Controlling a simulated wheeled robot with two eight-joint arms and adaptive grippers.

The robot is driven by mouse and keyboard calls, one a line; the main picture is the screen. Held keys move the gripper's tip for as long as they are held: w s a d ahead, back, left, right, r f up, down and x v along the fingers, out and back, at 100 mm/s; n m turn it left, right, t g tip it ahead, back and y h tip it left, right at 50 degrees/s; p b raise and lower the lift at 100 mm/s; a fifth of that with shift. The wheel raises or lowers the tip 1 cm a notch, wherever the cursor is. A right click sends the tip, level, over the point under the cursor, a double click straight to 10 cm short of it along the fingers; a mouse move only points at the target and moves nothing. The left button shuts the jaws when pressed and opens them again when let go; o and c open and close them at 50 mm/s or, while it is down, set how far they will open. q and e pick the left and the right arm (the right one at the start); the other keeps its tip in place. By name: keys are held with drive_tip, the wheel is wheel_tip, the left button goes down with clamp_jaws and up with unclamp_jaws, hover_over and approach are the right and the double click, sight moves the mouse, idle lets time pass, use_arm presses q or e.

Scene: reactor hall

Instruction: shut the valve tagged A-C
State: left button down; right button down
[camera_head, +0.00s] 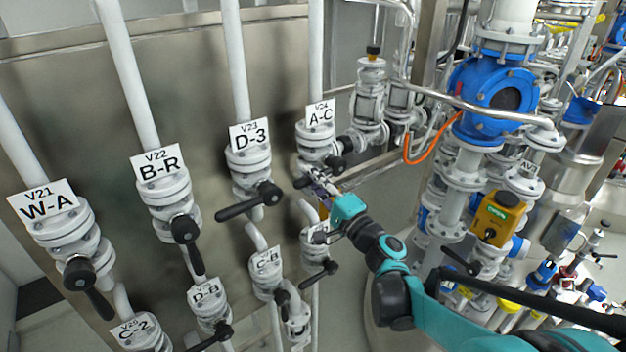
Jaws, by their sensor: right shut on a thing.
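The valve tagged A-C (317,137) is white and flanged, on a vertical white pipe at the right end of the upper row. Its tag (320,115) also reads V24. Its black lever (302,182) shows at the lower left of the body, partly hidden by my right gripper. My right gripper (320,186) reaches in from the lower right, just below the valve body, and is shut on the lever. The fingertips are small and partly hidden here. My left gripper is not in view.
Valves tagged D-3 (251,160), B-R (165,190) and W-A (62,228) stand to the left. D-3's lever points sideways; the other two point down. A lower row includes C-8 (268,281) and D-8 (209,312). Blue-and-white piping (490,85) stands at right.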

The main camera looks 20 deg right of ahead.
drive_tip(key=shift+r+m, duration=0.2)
drive_tip(key=shift+m, duration=0.1)
drive_tip(key=shift+w, duration=0.1)
drive_tip(key=c, duration=1.4)
unclamp_jaws()
drive_tip(key=v, duration=1.2)
